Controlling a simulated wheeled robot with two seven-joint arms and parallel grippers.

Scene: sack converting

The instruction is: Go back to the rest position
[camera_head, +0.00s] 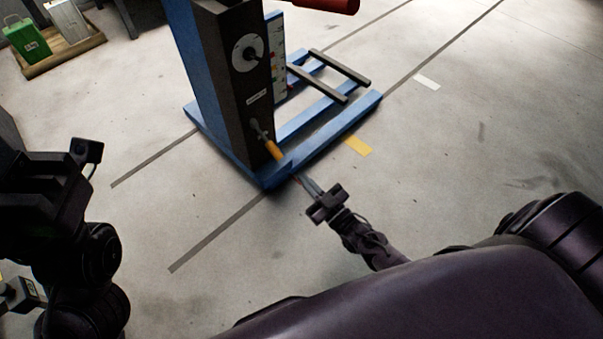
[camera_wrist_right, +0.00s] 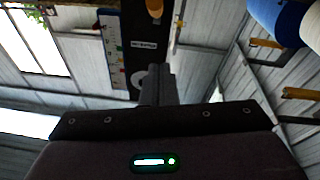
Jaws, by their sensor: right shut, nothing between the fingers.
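My right gripper (camera_head: 308,187) is in front of the foot of a blue and dark column machine (camera_head: 225,90), out over the floor. Its fingers are together with nothing between them. In the right wrist view the closed fingers (camera_wrist_right: 158,86) point at the machine's dark panel, which appears upside down. The orange-handled lever (camera_head: 270,146) on the panel is close beyond the gripper, with a visible gap. My left arm is folded at the left edge. What seems to be my left gripper (camera_head: 20,295) is cut off at the lower left, and its fingers are unclear.
The machine carries a round dial (camera_head: 248,54) and a coloured scale strip (camera_head: 277,60). Its blue base frame (camera_head: 330,125) spreads over the floor. A wooden tray (camera_head: 65,57) with a green container (camera_head: 28,40) is at the upper left. The floor at right is clear.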

